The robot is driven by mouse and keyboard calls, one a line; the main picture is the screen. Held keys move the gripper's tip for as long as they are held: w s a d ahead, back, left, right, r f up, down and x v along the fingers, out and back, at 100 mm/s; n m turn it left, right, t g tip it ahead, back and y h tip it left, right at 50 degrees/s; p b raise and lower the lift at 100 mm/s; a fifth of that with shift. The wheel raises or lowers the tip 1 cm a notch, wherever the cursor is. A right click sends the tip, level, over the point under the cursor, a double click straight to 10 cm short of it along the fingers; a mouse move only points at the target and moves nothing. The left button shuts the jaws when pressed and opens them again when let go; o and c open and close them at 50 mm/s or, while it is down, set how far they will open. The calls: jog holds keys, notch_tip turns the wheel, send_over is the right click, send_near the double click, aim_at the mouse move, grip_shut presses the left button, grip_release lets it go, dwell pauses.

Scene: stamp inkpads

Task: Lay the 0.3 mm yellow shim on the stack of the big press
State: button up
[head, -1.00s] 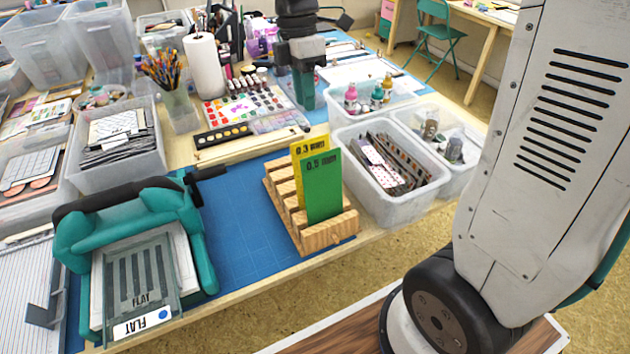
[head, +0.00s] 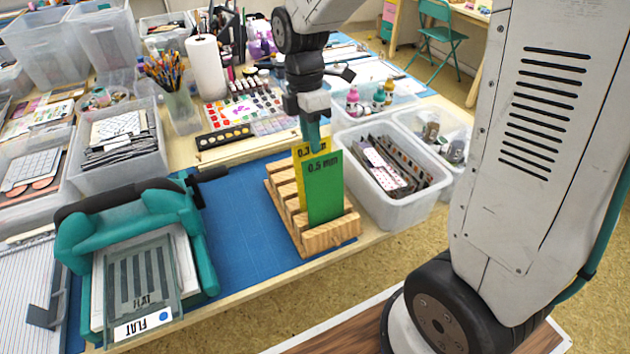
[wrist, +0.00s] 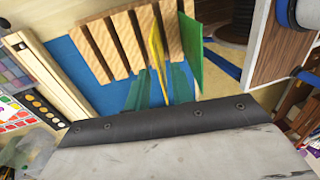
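The yellow 0.3 mm shim (head: 299,180) stands upright in a slot of the wooden rack, behind the green 0.5 mm shim (head: 324,190). My gripper (head: 312,138) points down just above the shims, covering part of the yellow one's label. In the wrist view, the teal fingers of my gripper (wrist: 159,82) are apart, with the yellow shim (wrist: 156,52) between them. Contact is not visible. The green shim (wrist: 191,55) is outside the fingers. A teal press (head: 205,250) stands at the left, with a grey slotted plate marked FLAT (head: 140,285) on its pale stack.
The wooden rack (head: 330,237) stands on a blue mat (head: 245,235), with bare mat between rack and press. A clear bin of stamps (head: 400,205) stands close to the rack's right. A paint palette and a brush jar (head: 180,107) are behind.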

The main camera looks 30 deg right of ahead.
grip_shut()
notch_tip(320, 180, up, 7)
jog(key=w, duration=0.1)
jog(key=shift+w+r, duration=0.2)
dwell(0.6)
